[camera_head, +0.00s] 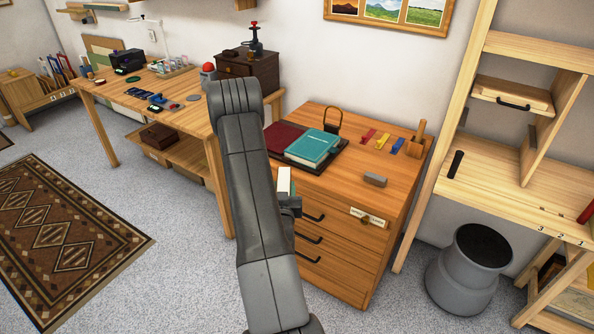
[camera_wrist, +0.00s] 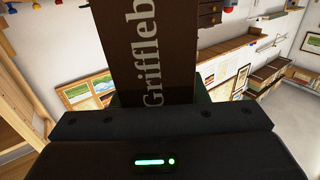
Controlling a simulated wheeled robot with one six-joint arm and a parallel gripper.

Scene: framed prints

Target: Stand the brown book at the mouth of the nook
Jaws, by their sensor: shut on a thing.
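The brown book (camera_wrist: 183,50) is dark brown with large pale lettering that begins "Griffleb". In the wrist view it stands out from my gripper (camera_wrist: 158,103), which is shut on it. The book's far end runs out of the top of that view. In the head view my arm hides most of the gripper, and I cannot make out the brown book there. A small white and teal piece (camera_head: 284,181) shows beside the arm, and I cannot tell what it is. The open wooden shelf unit (camera_head: 498,196) at the right has a numbered front edge; I cannot tell which space is the nook.
A drawer cabinet (camera_head: 400,180) stands behind my arm with a teal book (camera_head: 313,147) and a dark red book (camera_head: 281,134) on it. A grey bin (camera_head: 445,285) stands below the shelf unit. A workbench (camera_head: 190,115) is at the left. Carpet at the lower left is clear.

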